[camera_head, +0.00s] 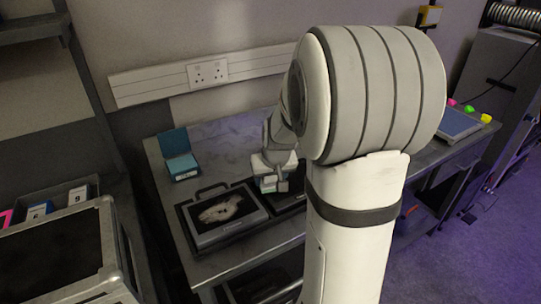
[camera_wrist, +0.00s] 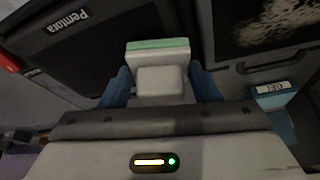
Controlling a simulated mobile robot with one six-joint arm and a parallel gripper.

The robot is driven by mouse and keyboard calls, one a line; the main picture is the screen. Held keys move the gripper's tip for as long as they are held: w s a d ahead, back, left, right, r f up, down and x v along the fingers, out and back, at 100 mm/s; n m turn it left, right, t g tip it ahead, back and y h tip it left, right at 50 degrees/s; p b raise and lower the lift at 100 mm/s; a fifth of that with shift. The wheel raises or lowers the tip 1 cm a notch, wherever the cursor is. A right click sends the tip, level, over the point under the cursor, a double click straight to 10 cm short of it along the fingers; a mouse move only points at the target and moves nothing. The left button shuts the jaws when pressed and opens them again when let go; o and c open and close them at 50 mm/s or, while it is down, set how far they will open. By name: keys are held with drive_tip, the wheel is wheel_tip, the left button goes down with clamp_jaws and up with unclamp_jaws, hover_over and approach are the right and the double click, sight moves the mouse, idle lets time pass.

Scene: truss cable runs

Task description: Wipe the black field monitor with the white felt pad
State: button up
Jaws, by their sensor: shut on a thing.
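A black monitor (camera_head: 225,212) with a carry handle lies flat on the bench. A large pale smudge covers the middle of its screen. Part of the same smudged screen shows at the upper right of the wrist view (camera_wrist: 270,25). My gripper (camera_head: 274,172) is just right of it, above a second dark panel (camera_head: 290,198). That panel, marked "Pentora", shows at the upper left of the wrist view (camera_wrist: 95,45). My blue fingers (camera_wrist: 162,84) are shut on the white pad (camera_wrist: 158,58), a block with a pale green layer. Whether the pad touches a surface cannot be told.
A teal open box (camera_head: 179,158) stands behind the monitor at left. A tray (camera_head: 460,125) with coloured knobs is at the bench's far right. A wall socket strip (camera_head: 205,75) runs behind. The bench top (camera_head: 222,135) is bare at the back.

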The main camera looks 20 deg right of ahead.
wheel_tip(320, 180, up, 3)
drive_tip(key=shift+f+p, duration=0.1)
drive_tip(key=shift+p, duration=0.4)
drive_tip(key=shift+d+r+p, duration=0.1)
drive_tip(key=shift+r+p, duration=1.25)
drive_tip(key=shift+r, duration=0.9)
